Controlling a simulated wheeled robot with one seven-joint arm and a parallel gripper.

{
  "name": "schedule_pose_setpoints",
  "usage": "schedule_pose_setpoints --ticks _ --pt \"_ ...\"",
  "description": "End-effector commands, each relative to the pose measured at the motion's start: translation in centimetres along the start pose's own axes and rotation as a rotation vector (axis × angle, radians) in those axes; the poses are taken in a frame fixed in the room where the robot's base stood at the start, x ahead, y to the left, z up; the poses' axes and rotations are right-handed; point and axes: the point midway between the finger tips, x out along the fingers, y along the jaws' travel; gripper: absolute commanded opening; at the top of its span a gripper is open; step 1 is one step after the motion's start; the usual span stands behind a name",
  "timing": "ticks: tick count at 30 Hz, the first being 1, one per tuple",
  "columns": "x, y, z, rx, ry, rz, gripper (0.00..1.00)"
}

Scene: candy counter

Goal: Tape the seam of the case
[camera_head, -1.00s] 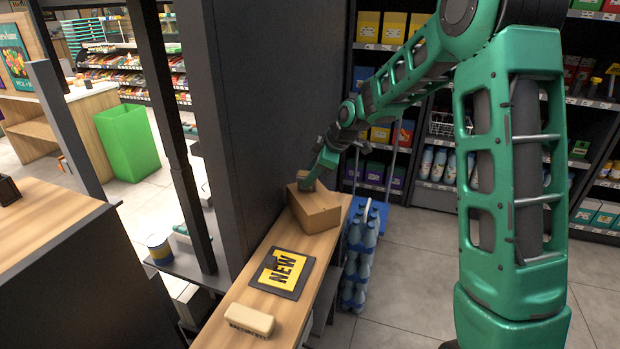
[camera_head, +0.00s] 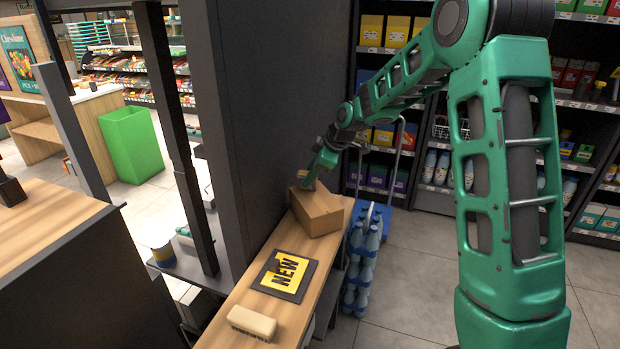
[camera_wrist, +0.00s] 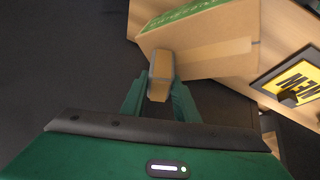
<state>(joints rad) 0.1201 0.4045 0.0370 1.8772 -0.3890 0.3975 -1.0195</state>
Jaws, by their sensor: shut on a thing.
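The case, a brown cardboard box (camera_head: 318,212), sits on the far end of the narrow wooden counter. In the wrist view the case (camera_wrist: 225,30) shows green print on one face and a paler straight band along another face. My gripper (camera_head: 308,184) is at the case's upper left edge. In the wrist view my gripper (camera_wrist: 160,92) is shut on a small tan piece with a grey rim, which looks like a tape roll (camera_wrist: 159,74). The roll is right beside the case's near edge; I cannot tell whether they touch.
A black mat with a yellow NEW sign (camera_head: 285,271) and a cream block (camera_head: 252,322) lie on the wooden counter (camera_head: 225,305). A dark panel (camera_head: 250,110) rises along its left side. Blue bottles (camera_head: 362,265) stand on a trolley to the right.

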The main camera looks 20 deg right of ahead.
Motion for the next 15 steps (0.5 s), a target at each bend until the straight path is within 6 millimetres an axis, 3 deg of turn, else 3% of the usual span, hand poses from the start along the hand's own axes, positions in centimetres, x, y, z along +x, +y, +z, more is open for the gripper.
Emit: schedule_pose_setpoints --ticks 15 --pt "-0.07 -0.03 0.05 0.003 -0.004 -0.004 0.08"
